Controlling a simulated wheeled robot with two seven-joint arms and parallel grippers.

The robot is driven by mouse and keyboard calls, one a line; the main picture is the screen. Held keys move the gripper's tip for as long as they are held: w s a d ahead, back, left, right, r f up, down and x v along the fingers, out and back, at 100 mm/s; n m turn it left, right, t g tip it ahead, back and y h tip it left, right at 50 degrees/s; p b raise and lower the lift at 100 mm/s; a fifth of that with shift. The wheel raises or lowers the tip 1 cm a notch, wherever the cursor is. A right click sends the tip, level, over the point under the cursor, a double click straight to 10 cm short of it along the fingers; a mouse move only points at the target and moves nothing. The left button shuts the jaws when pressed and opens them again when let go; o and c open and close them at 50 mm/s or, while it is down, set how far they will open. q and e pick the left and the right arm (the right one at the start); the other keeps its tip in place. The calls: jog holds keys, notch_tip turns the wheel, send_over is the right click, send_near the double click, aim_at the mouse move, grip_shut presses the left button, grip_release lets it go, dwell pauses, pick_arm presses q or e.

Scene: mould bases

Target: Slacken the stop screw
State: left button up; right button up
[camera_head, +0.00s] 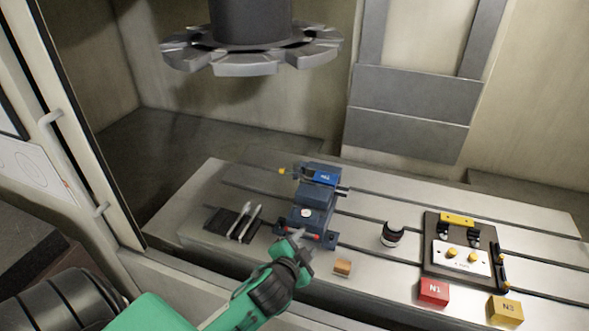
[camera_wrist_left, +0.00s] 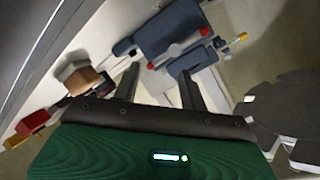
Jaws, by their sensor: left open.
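A blue-grey vise (camera_head: 311,205) stands on the slotted table, with a bright blue block labelled in white (camera_head: 319,174) at its far end. A thin rod with a yellow tip (camera_head: 282,171) sticks out to its left. I cannot tell which part is the stop screw. My left gripper (camera_head: 304,243) is near this end, open and empty. In the left wrist view its fingers (camera_wrist_left: 159,85) are apart, with the vise (camera_wrist_left: 172,28) beyond them and a yellow tip (camera_wrist_left: 242,37) to the right. My right gripper is out of view.
A dark tray with metal tools (camera_head: 236,222) lies left of the vise. A small wooden block (camera_head: 343,268), a black-and-white cylinder (camera_head: 392,234), a dark fixture plate (camera_head: 432,262), a red block (camera_head: 434,291) and a yellow block (camera_head: 505,310) stand right. A toothed disc (camera_head: 250,60) hangs above.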

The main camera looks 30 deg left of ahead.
pick_arm(q)
jog(key=w+d+r+m+h, duration=0.4)
jog(key=w+r+m+h, duration=0.35)
jog(key=m, duration=0.65)
jog(key=w+d+r+m+h, duration=0.4)
jog(key=w+r+m+h, duration=0.4)
jog(key=m, duration=0.6)
jog(key=m+g+y, duration=0.6)
jog(key=m+g, duration=0.3)
send_over(296, 166)
jog(key=s+d, duration=0.1)
jog(key=d, duration=0.6)
notch_tip(296, 166, down, 2)
jog(key=shift+s+d, duration=0.1)
jog(key=shift+d, duration=0.05)
jog(key=s+a+r+g+y, duration=0.15)
jog(key=a+y, duration=0.25)
jog(key=a, duration=0.6)
jog(key=p+x, duration=0.3)
jog(key=x, duration=0.3)
jog(key=shift+w+d+f, duration=0.15)
jog(key=shift+w+d, duration=0.1)
jog(key=shift+w+d+f, duration=0.1)
jog(key=shift+f, duration=0.4)
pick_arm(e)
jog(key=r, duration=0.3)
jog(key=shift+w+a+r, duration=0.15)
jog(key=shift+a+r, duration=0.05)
pick_arm(q)
jog(key=shift+c, duration=0.4)
